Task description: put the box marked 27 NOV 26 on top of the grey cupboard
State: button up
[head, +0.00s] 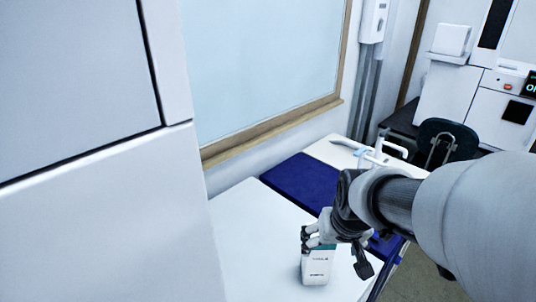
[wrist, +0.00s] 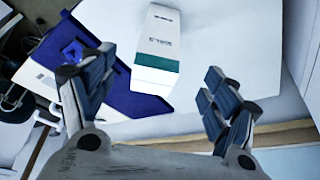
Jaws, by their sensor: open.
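A small white box with a teal band (head: 317,266) stands on the white table beneath my gripper (head: 334,252) in the head view. The box (wrist: 158,48) also shows in the wrist view, between and just beyond the two open fingers of my gripper (wrist: 155,88). Its print is too small to read, so I cannot confirm the date 27 NOV 26. My gripper is open and holds nothing. A tall pale cabinet (head: 95,215) fills the left of the head view; its top is out of frame, and I cannot tell if it is the grey cupboard.
A dark blue mat (head: 300,182) lies on the white table (head: 245,225) behind the box. A framed window panel (head: 265,65) is on the wall behind. A dark chair (head: 447,142) and white instruments (head: 470,100) stand at the right. Bare tabletop surrounds the box's left side.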

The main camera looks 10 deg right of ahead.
jog(key=s+a+r+n, duration=0.1)
jog(key=s+a+r, duration=0.2)
jog(key=s, duration=0.4)
jog(key=s+a+r+n, duration=0.1)
jog(key=s+a+r, duration=0.2)
jog(key=s, duration=0.5)
jog(key=shift+a+y, duration=0.4)
jog(key=shift+a, duration=0.5)
jog(key=shift+r, duration=0.1)
jog(key=shift+c, duration=0.2)
